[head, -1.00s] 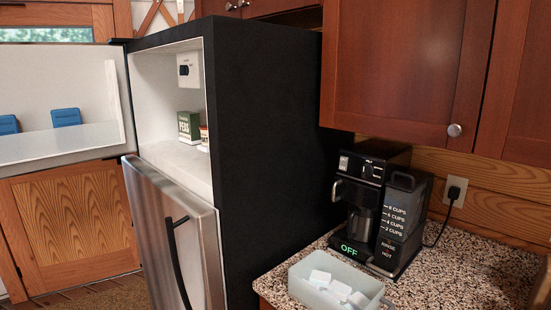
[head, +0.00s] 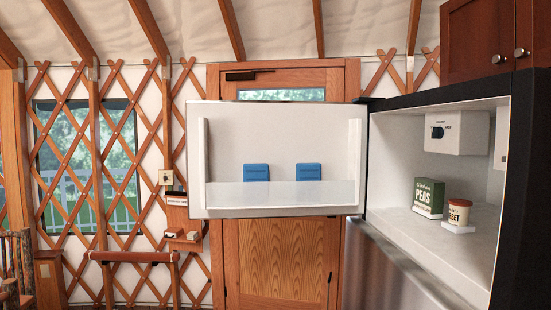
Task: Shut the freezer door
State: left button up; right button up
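The freezer door (head: 275,140) stands wide open to the left of the freezer in the head view. Its white inner side faces me, and a clear shelf on it holds two blue packs (head: 257,172). The freezer compartment (head: 400,160) is open at the right, with a green peas box (head: 428,197) and a small sorbet tub (head: 459,213) inside. The lower fridge door (head: 385,270) is partly in view below and looks shut. Neither of my grippers shows in this view.
A wooden house door (head: 285,255) stands behind the freezer door. A lattice wall (head: 105,165) with a window is at the left. A wooden chair (head: 18,265) stands at the far left. Dark wood cabinets (head: 490,38) hang at the upper right.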

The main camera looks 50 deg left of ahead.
aim_at(222, 136)
jog(key=i+j+z, duration=0.15)
jog(key=j+z, duration=0.15)
jog(key=j, duration=0.95)
jog(key=j+z, duration=0.3)
jog(key=j, duration=0.95)
jog(key=j+z, duration=0.1)
jog(key=j, duration=0.3)
jog(key=k+j+z, duration=0.15)
jog(key=j, duration=0.25)
jog(key=j+z, duration=0.1)
jog(key=j, duration=0.35)
jog(key=k+j+z, duration=0.15)
jog(key=j, duration=0.25)
jog(key=j+z, duration=0.1)
jog(key=j, duration=0.25)
jog(key=k+j+z, duration=0.1)
jog(key=j, duration=0.3)
jog(key=k+j+z, duration=0.15)
jog(key=j, duration=0.2)
jog(key=k+j, duration=0.1)
jog(key=j, duration=0.35)
jog(key=k+j+z, duration=0.1)
jog(key=j, duration=0.4)
jog(key=k+j+z, duration=0.1)
jog(key=j, duration=0.35)
jog(key=k+j, duration=0.1)
jog(key=j, duration=0.35)
